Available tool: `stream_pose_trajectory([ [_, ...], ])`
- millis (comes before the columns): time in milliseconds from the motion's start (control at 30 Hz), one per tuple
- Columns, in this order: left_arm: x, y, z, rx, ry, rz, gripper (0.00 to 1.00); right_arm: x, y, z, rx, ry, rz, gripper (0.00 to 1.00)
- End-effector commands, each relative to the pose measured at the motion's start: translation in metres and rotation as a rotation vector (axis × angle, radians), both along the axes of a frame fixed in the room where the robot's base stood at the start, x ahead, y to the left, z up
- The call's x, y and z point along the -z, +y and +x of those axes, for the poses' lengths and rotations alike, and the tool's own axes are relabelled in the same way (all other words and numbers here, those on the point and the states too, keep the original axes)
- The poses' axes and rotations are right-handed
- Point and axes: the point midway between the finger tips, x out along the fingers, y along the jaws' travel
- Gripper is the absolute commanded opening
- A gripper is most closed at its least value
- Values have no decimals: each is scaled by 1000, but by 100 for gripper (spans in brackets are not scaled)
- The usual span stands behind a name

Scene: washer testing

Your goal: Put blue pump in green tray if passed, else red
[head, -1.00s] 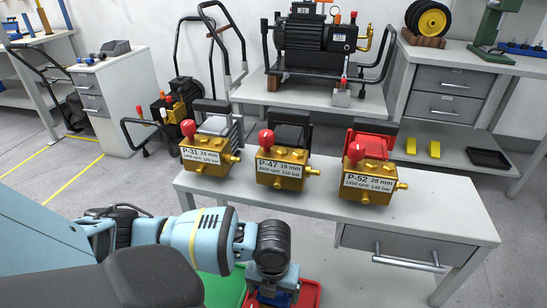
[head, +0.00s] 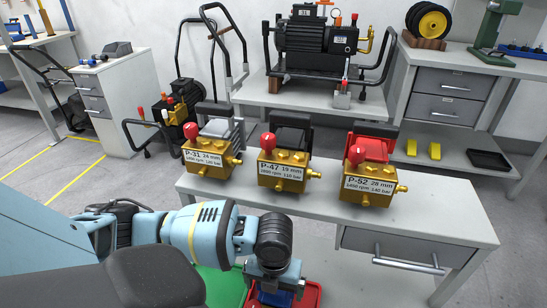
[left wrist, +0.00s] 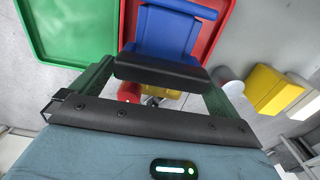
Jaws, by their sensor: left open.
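The blue pump (left wrist: 168,32) shows in the left wrist view with a black bar, a red knob and brass parts. It sits over the red tray (left wrist: 219,24); I cannot tell whether it fully rests there. In the head view, only a bit of its blue (head: 276,298) shows below my left gripper (head: 272,284). My left gripper is open, its fingers (left wrist: 155,78) apart on either side of the pump near the black bar. The green tray (left wrist: 72,48) lies beside the red one; it also shows in the head view (head: 222,287). My right gripper is not in view.
Three brass pumps labelled P-31 (head: 208,158), P-47 (head: 284,172) and P-52 (head: 370,184) stand on the grey table (head: 420,222). The table has a drawer (head: 410,248). Yellow blocks (head: 411,147) and a black tray (head: 488,160) lie on a shelf behind.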

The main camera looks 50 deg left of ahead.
Motion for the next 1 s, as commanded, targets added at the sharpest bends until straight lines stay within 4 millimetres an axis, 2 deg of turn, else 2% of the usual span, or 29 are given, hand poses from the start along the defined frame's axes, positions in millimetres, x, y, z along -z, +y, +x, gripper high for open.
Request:
stream_pose_trajectory([
  [33,-15,0,2,1,-6,0,100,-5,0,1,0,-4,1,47],
  [200,-49,0,1,1,-6,0,100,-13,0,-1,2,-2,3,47],
  [433,-83,0,1,1,-4,-1,100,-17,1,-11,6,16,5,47],
  [600,-93,0,0,0,-1,-1,100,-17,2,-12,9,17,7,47],
  [1000,-94,0,0,0,0,-1,100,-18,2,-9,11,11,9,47],
])
